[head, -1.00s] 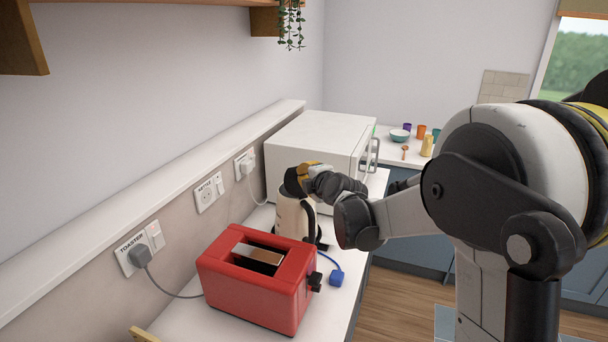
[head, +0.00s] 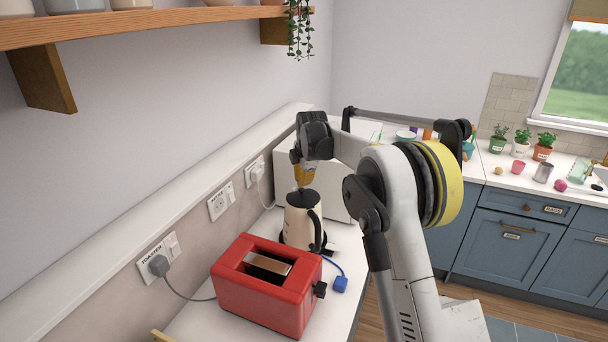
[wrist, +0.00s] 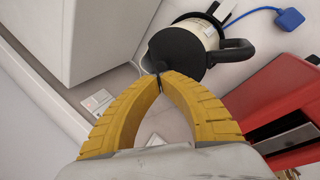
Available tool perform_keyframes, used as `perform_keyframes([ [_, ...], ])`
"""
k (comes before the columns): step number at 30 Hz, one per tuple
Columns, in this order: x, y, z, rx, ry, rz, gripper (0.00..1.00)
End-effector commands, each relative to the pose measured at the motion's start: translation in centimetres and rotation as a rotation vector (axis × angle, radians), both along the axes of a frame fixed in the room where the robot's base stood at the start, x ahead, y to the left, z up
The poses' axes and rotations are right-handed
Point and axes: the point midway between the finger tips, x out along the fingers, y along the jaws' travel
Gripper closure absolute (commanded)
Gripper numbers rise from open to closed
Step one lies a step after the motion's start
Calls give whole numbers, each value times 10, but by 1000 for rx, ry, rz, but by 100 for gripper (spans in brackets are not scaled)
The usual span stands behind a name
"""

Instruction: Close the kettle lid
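The cream kettle (head: 297,228) with a black handle stands upright on the counter behind the toaster. Its black lid (head: 303,198) appears to lie down over the top; whether it is fully latched cannot be told. The kettle body (wrist: 208,30) and round lid (wrist: 180,52) also show in the wrist view. My gripper (head: 303,183) points down just above the lid. In the wrist view its yellow fingertips (wrist: 161,79) meet, with nothing seen between them, at the lid edge opposite the handle. Whether they touch it is unclear.
A red toaster (head: 268,287) stands in front of the kettle. A white microwave (head: 320,160) is behind it. A blue plug (head: 340,284) lies to the right on the counter. The wall with sockets (head: 220,203) is on the left, a wooden shelf (head: 170,20) above.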

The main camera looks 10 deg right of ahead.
Motion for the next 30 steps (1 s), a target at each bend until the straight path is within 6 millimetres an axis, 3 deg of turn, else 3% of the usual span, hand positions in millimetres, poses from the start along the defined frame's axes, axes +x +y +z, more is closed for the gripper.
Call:
perform_keyframes([
  [4,9,2,-7,-24,114,1,100],
  [15,20,5,-28,-21,104,1,100],
  [30,23,5,-37,-21,103,1,100],
])
